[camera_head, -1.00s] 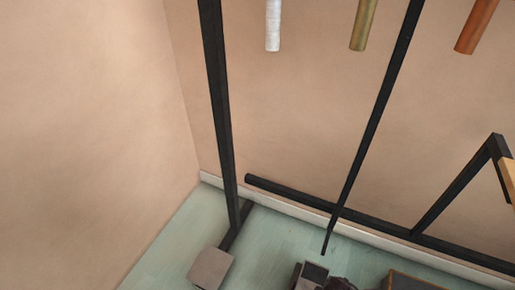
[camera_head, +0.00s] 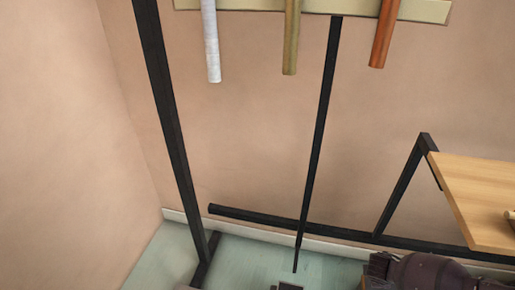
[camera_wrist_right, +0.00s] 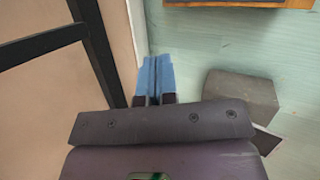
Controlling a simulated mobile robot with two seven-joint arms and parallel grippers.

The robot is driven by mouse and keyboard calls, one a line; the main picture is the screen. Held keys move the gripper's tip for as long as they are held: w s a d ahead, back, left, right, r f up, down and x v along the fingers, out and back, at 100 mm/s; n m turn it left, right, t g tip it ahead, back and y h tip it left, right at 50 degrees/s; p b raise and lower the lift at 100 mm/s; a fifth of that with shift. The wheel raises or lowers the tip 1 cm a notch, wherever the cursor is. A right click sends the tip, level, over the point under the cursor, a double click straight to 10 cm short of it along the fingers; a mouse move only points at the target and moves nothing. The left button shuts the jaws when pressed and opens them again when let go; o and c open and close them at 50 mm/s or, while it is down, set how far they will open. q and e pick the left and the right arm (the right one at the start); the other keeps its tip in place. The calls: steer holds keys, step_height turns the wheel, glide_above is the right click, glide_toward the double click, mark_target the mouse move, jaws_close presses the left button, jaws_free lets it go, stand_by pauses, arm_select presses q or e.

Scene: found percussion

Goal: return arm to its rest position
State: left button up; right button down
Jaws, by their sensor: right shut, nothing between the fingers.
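My right gripper (camera_wrist_right: 157,80) shows in the right wrist view with its two blue fingers close together, shut and empty. It points past a black frame post and hangs above the pale green floor (camera_wrist_right: 210,45). In the head view a dark rounded part of my arm (camera_head: 425,273) shows at the bottom right; the gripper itself cannot be made out there. My left gripper is in neither view.
A black metal frame (camera_head: 171,130) stands by the beige wall. White (camera_head: 211,45), olive (camera_head: 291,40) and orange-brown (camera_head: 382,35) tubes hang from a pale bar (camera_head: 425,10). A wooden tabletop (camera_head: 475,195) is at right. A grey block (camera_wrist_right: 240,100) sits near the gripper.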

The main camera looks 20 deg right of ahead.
steer(key=d+r, duration=0.2)
steer(key=d, duration=0.2)
steer(key=s+a+r+t+y, duration=0.2)
steer(key=s+a+r+y, duration=0.2)
steer(key=s+a, duration=0.85)
steer(key=s+a+r+t+y, duration=0.1)
steer(key=s+a+r+y, duration=0.2)
steer(key=s+a+r, duration=0.45)
steer(key=s+a+r+t+y, duration=0.2)
steer(key=s+r, duration=0.2)
steer(key=r, duration=0.6)
steer(key=a+f+m+t+h, duration=0.1)
steer(key=a+m+t+h, duration=0.2)
steer(key=a+m, duration=0.55)
arm_select(q)
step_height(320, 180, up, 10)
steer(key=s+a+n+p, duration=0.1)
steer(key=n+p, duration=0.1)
steer(key=p, duration=1.5)
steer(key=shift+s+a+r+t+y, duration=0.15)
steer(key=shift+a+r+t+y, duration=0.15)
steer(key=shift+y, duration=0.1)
arm_select(e)
step_height(320, 180, up, 10)
steer(key=d+m, duration=0.2)
steer(key=shift+s+d+r, duration=0.25)
steer(key=shift+d, duration=0.05)
